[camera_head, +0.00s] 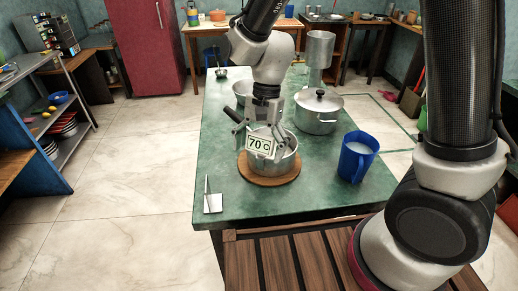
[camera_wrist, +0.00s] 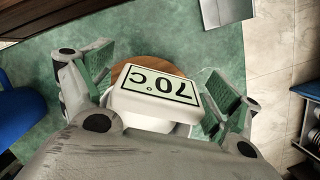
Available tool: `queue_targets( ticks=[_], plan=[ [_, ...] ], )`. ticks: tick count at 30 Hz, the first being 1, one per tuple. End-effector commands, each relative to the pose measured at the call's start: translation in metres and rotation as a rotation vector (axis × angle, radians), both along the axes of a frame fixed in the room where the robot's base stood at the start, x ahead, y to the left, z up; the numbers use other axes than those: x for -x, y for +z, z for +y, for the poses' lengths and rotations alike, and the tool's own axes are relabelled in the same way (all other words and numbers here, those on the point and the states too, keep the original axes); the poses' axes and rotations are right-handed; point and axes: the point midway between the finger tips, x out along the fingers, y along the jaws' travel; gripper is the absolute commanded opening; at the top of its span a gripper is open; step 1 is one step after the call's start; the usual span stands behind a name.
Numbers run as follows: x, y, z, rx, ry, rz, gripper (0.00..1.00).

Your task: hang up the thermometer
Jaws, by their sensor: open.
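The thermometer (camera_head: 261,144) has a white body and a display reading 70 °C. It is at the small metal pot (camera_head: 286,166) on a round wooden board (camera_head: 268,182). Its lower part is hidden. In the wrist view the thermometer display (camera_wrist: 160,86) appears upside down between the fingers. My gripper (camera_head: 262,132) is open over the pot, with a finger on each side of the thermometer; the fingers (camera_wrist: 160,92) look apart from it. A white square base with a thin upright rod (camera_head: 208,190) stands at the counter's left front corner; it may be a stand.
A blue jug (camera_head: 357,157) with white contents stands to the right of the board. A lidded pot (camera_head: 318,115) and another metal pot (camera_head: 242,90) stand behind. The green counter (camera_head: 235,207) is clear between board and front edge.

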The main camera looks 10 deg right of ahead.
Motion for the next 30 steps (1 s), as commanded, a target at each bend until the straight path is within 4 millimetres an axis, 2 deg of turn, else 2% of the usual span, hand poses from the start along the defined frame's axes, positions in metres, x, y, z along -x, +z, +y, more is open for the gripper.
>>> queue_targets(
  ticks=[5,12,16,21,25,28,30],
  plan=[
    [-0.007,0.028,-0.004,-0.003,0.000,-0.005,0.90],
    [-0.020,0.080,-0.011,-0.003,0.000,-0.004,0.90],
    [-0.024,0.100,-0.015,-0.002,0.000,-0.003,0.90],
    [-0.027,0.111,-0.017,-0.007,0.030,-0.005,0.90],
    [-0.028,0.110,-0.019,-0.031,0.169,-0.035,0.90],
    [-0.020,0.100,-0.035,-0.033,0.352,-0.052,0.90],
    [-0.012,0.105,-0.054,-0.043,0.489,-0.091,0.90]
  ],
)
